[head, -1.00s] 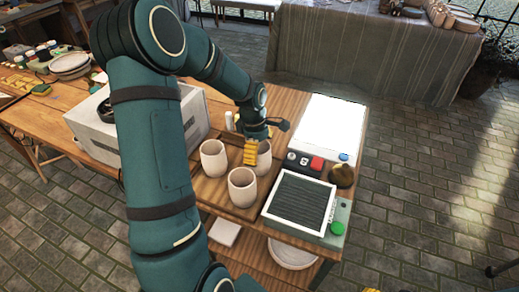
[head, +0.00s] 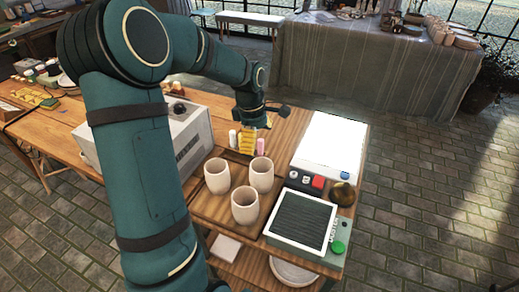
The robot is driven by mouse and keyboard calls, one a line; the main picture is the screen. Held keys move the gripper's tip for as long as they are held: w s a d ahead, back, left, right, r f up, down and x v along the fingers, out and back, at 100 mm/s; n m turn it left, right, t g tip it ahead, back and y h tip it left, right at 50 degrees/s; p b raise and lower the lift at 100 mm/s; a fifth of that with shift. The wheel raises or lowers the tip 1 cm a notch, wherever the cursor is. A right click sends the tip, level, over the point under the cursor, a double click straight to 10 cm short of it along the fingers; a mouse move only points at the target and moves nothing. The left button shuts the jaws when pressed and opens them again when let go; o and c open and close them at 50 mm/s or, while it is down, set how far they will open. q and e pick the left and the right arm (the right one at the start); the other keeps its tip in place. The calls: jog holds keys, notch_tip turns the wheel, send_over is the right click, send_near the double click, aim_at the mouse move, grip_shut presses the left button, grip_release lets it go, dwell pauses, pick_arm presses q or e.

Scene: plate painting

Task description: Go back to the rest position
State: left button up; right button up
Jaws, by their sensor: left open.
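My left arm comes in from the left and reaches over the wooden cart. My left gripper (head: 248,143), with yellow fingers, hangs above the back of the cart, behind the cups. It is open, with no object seen in it. Three beige cups stand upright on a wooden tray (head: 211,206): a left cup (head: 217,176), a right cup (head: 260,174) and a front cup (head: 245,205). They are apart from the gripper. My right gripper is not seen.
Small bottles, one white (head: 232,138) and one pink (head: 260,146), stand close to the left gripper. A grey box (head: 185,135) is left of the tray. A white panel (head: 328,143) and a dark-topped device (head: 301,219) are on the right.

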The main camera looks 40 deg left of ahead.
pick_arm(q)
jog(key=shift+a+r, duration=0.1)
jog(key=shift+r, duration=0.35)
